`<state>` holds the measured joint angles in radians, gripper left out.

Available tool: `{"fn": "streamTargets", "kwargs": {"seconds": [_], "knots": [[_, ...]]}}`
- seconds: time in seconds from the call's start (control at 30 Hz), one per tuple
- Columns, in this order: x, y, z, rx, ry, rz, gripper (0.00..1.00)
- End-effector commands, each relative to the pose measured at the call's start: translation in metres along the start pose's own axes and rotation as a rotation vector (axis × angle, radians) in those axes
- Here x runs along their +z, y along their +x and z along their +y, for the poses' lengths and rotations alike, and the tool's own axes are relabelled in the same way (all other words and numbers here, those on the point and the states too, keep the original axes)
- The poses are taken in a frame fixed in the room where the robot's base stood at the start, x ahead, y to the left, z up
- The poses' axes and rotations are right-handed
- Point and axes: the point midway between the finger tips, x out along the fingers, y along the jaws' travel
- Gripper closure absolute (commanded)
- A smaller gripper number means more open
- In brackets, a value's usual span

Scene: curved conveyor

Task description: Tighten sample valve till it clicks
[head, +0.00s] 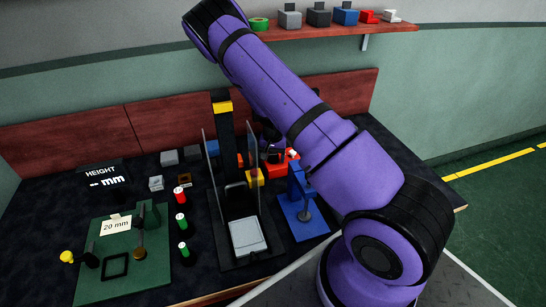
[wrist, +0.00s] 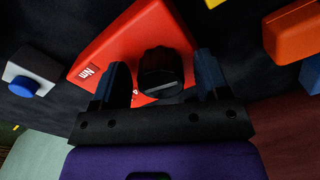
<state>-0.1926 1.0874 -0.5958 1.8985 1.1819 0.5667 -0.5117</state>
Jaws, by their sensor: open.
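A red block with white "Nm" lettering (wrist: 125,42) fills the upper middle of the wrist view. A black round knob with a pale line across its end (wrist: 160,72), which looks like the sample valve, stands out from it. My open gripper (wrist: 161,60) has one dark finger on each side of the knob, with a visible gap on both sides. In the head view my gripper (head: 272,150) is low at the back of the bench, beside a small visible part of the red block (head: 292,155). My arm hides most of that spot, and the knob cannot be made out there.
A blue press-like stand (head: 298,215) and a black fixture with clear upright panels (head: 243,243) stand in front. A green board (head: 120,265) and red- and green-capped pieces are at left. In the wrist view, an orange block (wrist: 292,30) is at upper right and a grey-and-blue piece (wrist: 30,75) at left.

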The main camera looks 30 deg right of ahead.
Motion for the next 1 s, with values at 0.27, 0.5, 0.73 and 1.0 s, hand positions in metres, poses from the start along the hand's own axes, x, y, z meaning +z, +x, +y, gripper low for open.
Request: {"fn": "streamTargets", "kwargs": {"seconds": [0.27,0.5,0.73,1.0], "knots": [[0.0001,-0.0002,0.0000,0.000,0.000,0.000,0.81],[-0.0003,-0.0006,0.0003,-0.001,0.044,0.000,0.81],[-0.0003,-0.0007,-0.0008,-0.001,0.216,-0.001,0.80],[-0.0004,-0.0006,-0.0014,-0.001,0.344,0.000,0.80]]}}
